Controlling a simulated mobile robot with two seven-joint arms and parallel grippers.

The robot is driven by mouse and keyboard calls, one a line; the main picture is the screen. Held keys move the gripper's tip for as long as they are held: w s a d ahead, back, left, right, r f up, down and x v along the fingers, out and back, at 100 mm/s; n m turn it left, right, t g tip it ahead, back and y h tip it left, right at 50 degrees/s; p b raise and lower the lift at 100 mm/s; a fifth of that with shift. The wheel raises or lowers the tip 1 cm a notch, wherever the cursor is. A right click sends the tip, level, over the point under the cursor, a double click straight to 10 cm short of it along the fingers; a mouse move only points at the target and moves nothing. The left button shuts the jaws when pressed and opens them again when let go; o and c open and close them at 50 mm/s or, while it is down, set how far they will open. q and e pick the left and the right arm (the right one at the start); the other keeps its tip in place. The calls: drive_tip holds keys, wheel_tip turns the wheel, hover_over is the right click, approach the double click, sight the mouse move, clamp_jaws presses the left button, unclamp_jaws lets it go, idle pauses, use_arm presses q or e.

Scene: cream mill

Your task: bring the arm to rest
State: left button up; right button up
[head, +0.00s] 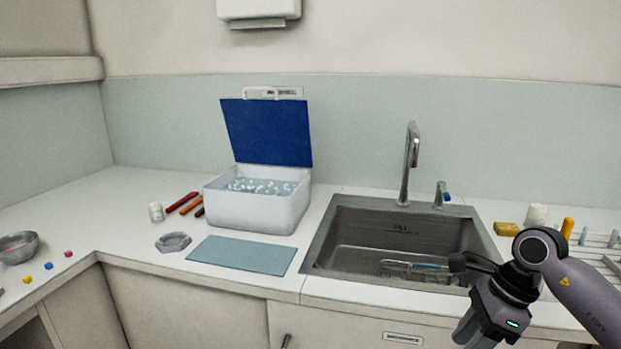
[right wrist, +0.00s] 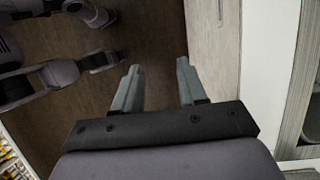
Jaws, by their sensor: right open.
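My right gripper (head: 468,330) hangs in front of the counter below the sink at the lower right of the head view. Its arm comes in from the right edge. In the right wrist view its two grey-green fingers (right wrist: 158,88) stand apart with nothing between them, above a brown floor. My left gripper does not show in the head view. In the right wrist view dark arm links of mine (right wrist: 60,75) show at the left, and I cannot tell a gripper's state there.
The sink (head: 345,238) with a tap (head: 408,165) is behind my right arm. A white box (head: 258,210) with its blue lid (head: 268,132) raised stands left of it, behind a blue mat (head: 242,255). A metal bowl (head: 17,248) is at far left. The cabinet front (right wrist: 213,50) is close to the right fingers.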

drive_tip(key=s+a+r+m+t+y, duration=0.15)
drive_tip(key=a+m+t+y, duration=0.25)
drive_tip(key=a+m+y, duration=0.4)
drive_tip(key=s+a+m+t+y, duration=0.3)
drive_tip(key=a+m+y, duration=0.4)
drive_tip(key=a, duration=0.3)
drive_tip(key=s+d+f+m+t+h+p, duration=0.1)
drive_tip(key=d+f+m+t+h, duration=0.4)
drive_tip(key=m, duration=0.6)
drive_tip(key=d+f+m+t+h, duration=0.35)
drive_tip(key=m+t+h, duration=0.2)
drive_tip(key=m, duration=0.55)
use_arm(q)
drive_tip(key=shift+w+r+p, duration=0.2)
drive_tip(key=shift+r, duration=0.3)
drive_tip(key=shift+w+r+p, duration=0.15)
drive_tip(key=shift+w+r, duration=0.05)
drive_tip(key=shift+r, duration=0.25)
use_arm(e)
drive_tip(key=s+d+f+m+g+h, duration=0.1)
drive_tip(key=s+f+m+g+h, duration=0.2)
drive_tip(key=s+f+m, duration=0.3)
drive_tip(key=s+d+f+m+g+h, duration=0.2)
drive_tip(key=s+f+m+g+h, duration=0.1)
drive_tip(key=s+f+m, duration=0.3)
wheel_tip(320, 180, down, 3)
drive_tip(key=shift+s+d+r+g, duration=0.1)
drive_tip(key=shift+s+d+g, duration=0.2)
drive_tip(key=shift+s+g, duration=0.25)
drive_tip(key=shift+w, duration=0.1)
